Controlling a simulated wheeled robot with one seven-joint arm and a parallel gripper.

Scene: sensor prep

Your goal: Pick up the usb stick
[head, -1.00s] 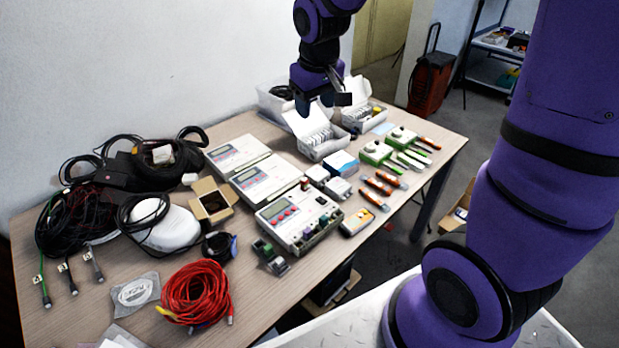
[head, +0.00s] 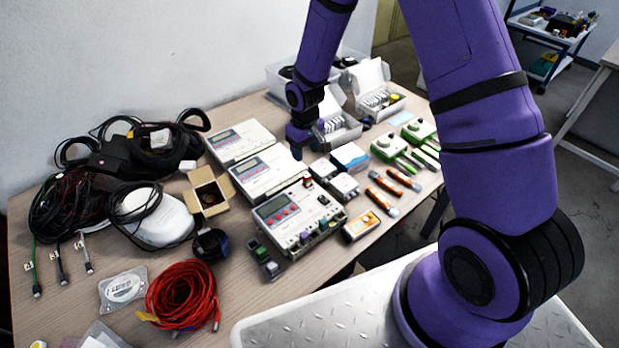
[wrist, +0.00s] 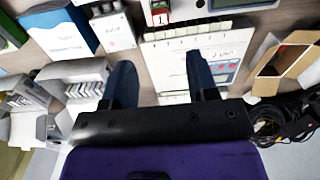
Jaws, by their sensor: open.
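I cannot make out a usb stick for certain. Small stick-like items lie on the right of the table: green and white ones (head: 409,163) and orange ones (head: 384,186). A small red and white piece (wrist: 159,13) shows at the top of the wrist view, beside a white meter (wrist: 192,47). My gripper (wrist: 160,68) is open and empty, its two dark blue fingers apart above the white meter's end. In the head view my gripper (head: 298,145) is low over the table behind the white meters, left of the open carton, partly hidden by its own wrist.
White meters (head: 268,172) stand in a row mid-table. Open white cartons (head: 338,127) crowd the back right. A small open brown box (head: 208,192), black cables (head: 70,200) and a red cable coil (head: 183,292) fill the left. Bare wood shows at the front left.

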